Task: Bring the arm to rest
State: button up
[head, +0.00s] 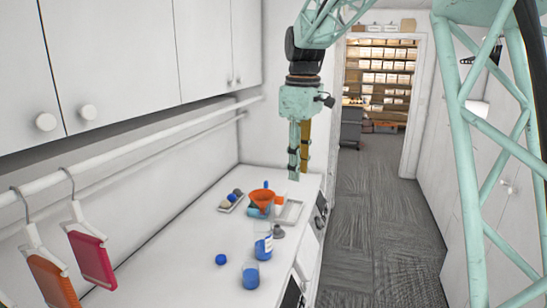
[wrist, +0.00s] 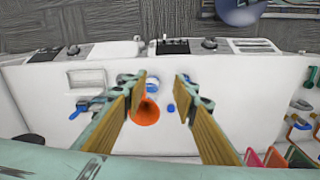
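My gripper (head: 299,174) hangs pointing down above the far part of the white counter (head: 205,285). In the wrist view its two wooden-looking fingers (wrist: 161,82) stand apart with a clear gap, and nothing is held between them. An orange funnel (head: 262,198) is on the counter below. In the wrist view the funnel (wrist: 147,113) shows beside the left finger, which partly covers it. A small blue ball (wrist: 171,107) shows in the gap, well below the fingers.
Orange and pink pieces (head: 92,260) hang from a rail at left. The carpeted aisle (head: 365,240) is clear.

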jog(key=s+d+m+t+b, duration=0.1)
jog(key=s+d+m+b, duration=0.3)
jog(key=s, duration=0.9)
jog(key=s+d+m+t+b, duration=0.15)
jog(key=s+d, duration=0.35)
jog(key=s, duration=0.7)
jog(key=s+d+f+m+b, duration=0.1)
jog(key=s+f, duration=0.3)
jog(key=s, duration=0.4)
jog(key=s+d+f+m+b, duration=0.2)
jog(key=s+f, duration=0.3)
jog(key=s, duration=0.3)
jog(key=s+d+f+m+b, duration=0.1)
jog(key=s+f+m+b, duration=0.2)
jog(key=s, duration=0.5)
jog(key=shift+s+d+f+m+t, duration=0.35)
jog(key=shift+f+m+t, duration=0.1)
jog(key=shift+f, duration=0.2)
